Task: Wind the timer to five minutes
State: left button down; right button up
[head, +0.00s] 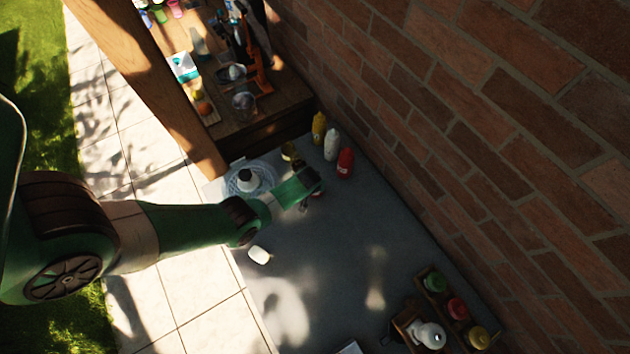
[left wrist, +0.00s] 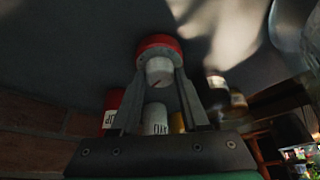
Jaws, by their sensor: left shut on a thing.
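The timer shows in the left wrist view as a round red body (left wrist: 160,43) with a white knob (left wrist: 158,68) that has a dark mark on it. My left gripper (left wrist: 160,80) is shut on the white knob, one finger on each side. In the head view my left gripper (head: 312,188) is low over the grey table, and it hides most of the timer. The dial reading cannot be made out. My right gripper is not in view.
Yellow (head: 319,127), white (head: 331,145) and red (head: 345,162) bottles stand along the brick wall beyond the gripper. A glass plate (head: 236,187) with a dark-topped jar is at left. A white object (head: 259,255) lies nearer. A wooden caddy (head: 462,325) stands at lower right. The middle is clear.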

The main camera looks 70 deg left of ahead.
pick_arm(q)
jog(key=shift+m, duration=0.3)
jog(key=m, duration=0.2)
jog(key=shift+s+a+m+t+h, duration=0.1)
jog(key=shift+m+t+h, duration=0.2)
jog(key=shift+t+h, duration=0.1)
jog(key=m, duration=0.2)
jog(key=shift+m+t+h, duration=0.3)
jog(key=shift+t+h, duration=0.1)
jog(key=m+h, duration=0.1)
jog(key=m, duration=0.2)
jog(key=shift+a+f+m+b, duration=0.1)
jog(key=shift+a+m+b, duration=0.05)
jog(key=shift+m+b, duration=0.25)
jog(key=m+h, duration=0.2)
jog(key=m, duration=0.2)
jog(key=shift+a, duration=0.15)
jog(key=shift+m+h, duration=0.5)
jog(key=shift+m, duration=0.7)
jog(key=shift+m+b, duration=0.4)
jog(key=shift+m, duration=0.3)
jog(key=shift+g, duration=0.3)
